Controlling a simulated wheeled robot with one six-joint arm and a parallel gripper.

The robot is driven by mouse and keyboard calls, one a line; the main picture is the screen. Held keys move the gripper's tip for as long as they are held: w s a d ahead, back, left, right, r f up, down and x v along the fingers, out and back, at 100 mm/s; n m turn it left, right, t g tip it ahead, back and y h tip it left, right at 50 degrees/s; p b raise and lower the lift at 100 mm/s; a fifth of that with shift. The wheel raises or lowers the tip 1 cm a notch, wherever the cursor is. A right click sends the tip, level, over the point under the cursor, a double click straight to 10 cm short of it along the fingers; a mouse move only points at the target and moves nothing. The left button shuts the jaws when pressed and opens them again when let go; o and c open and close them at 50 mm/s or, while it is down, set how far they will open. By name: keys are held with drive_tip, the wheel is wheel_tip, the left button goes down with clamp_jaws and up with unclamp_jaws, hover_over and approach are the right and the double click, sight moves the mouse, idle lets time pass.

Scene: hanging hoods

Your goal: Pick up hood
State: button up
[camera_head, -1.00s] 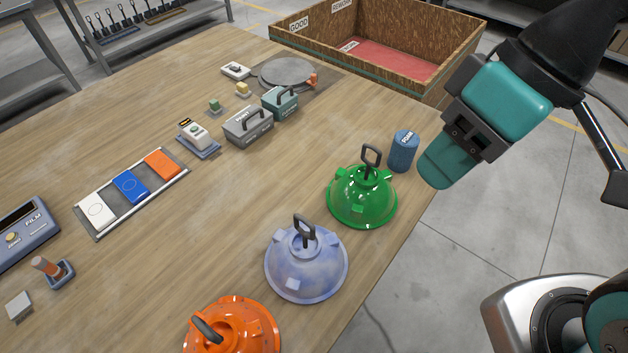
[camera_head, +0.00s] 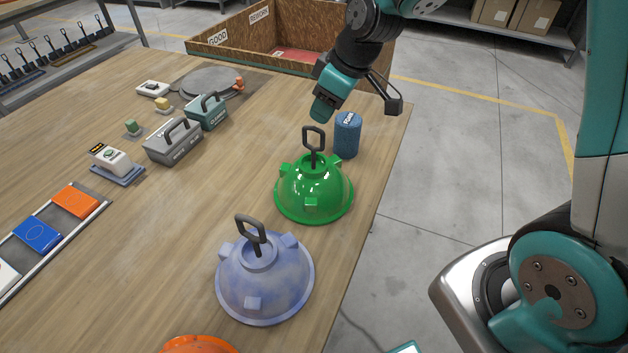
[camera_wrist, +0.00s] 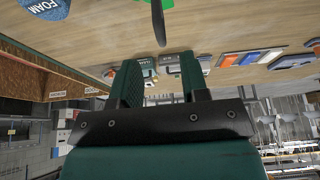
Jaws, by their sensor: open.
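Three hoods with dark loop handles stand on the table: a green hood (camera_head: 313,192), a pale blue hood (camera_head: 265,278), and an orange hood (camera_head: 200,345) mostly cut off at the bottom edge. My gripper (camera_head: 323,110) is above and behind the green hood, close to its handle in the picture. In the wrist view my gripper (camera_wrist: 158,75) is open with nothing between its fingers. The green hood's handle (camera_wrist: 158,22) shows beyond the fingertips, roughly in line with the gap. Only a sliver of the green hood (camera_wrist: 122,4) shows there.
A blue foam canister (camera_head: 347,135) stands just behind and right of the green hood, near the table edge. A grey case (camera_head: 173,144) and a teal case (camera_head: 207,114) stand to the left. A wooden bin (camera_head: 230,50) stands beyond the table (camera_head: 130,240).

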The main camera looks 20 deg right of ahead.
drive_tip(key=p, duration=0.1)
hover_over(314, 163)
drive_tip(key=w, duration=0.1)
drive_tip(key=f, duration=0.8)
drive_tip(key=shift+a, duration=0.25)
drive_tip(key=shift+r, duration=0.1)
clamp_jaws()
